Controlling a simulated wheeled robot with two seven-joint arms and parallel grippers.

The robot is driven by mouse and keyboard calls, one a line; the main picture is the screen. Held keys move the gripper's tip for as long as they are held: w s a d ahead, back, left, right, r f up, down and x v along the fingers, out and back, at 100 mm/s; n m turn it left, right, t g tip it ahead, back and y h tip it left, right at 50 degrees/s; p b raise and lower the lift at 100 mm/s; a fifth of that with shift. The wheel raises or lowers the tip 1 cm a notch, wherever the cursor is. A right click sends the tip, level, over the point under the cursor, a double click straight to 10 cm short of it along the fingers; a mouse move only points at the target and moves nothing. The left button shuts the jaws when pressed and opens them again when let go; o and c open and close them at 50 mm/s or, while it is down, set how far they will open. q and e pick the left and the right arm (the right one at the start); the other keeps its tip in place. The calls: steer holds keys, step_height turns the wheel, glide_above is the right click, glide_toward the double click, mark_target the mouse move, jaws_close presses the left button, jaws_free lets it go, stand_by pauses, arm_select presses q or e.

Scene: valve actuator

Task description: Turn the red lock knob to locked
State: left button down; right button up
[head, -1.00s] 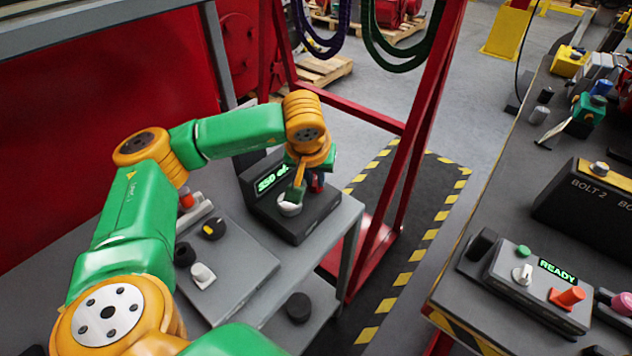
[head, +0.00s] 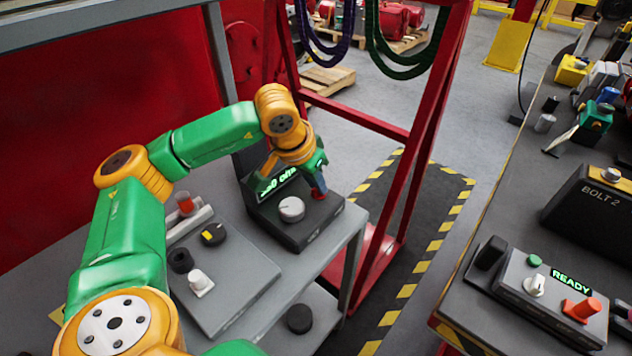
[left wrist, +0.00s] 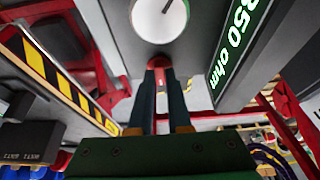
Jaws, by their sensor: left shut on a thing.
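The red lock knob (head: 318,196) is at the right end of a dark box (head: 296,235) on the grey bench. My left gripper (head: 317,186) reaches down over the knob and is shut on it. In the left wrist view the fingers (left wrist: 161,78) meet at the red knob (left wrist: 159,61), which they partly hide. A white dial (head: 291,208) with a pointer line sits beside it on the same box. It also shows at the top of the left wrist view (left wrist: 160,16). The box's green display (left wrist: 236,36) reads 350 ohm. My right gripper is out of view.
A grey panel (head: 235,295) with a black knob (head: 213,234) and a white knob (head: 200,282) lies nearer on the bench. A red frame (head: 418,150) stands behind the box. A second bench at right carries a READY unit (head: 530,300).

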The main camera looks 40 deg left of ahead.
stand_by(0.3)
arm_select(q)
steer(key=c, duration=0.9)
jaws_free()
steer(key=shift+o, duration=0.2)
steer(key=v, duration=0.7)
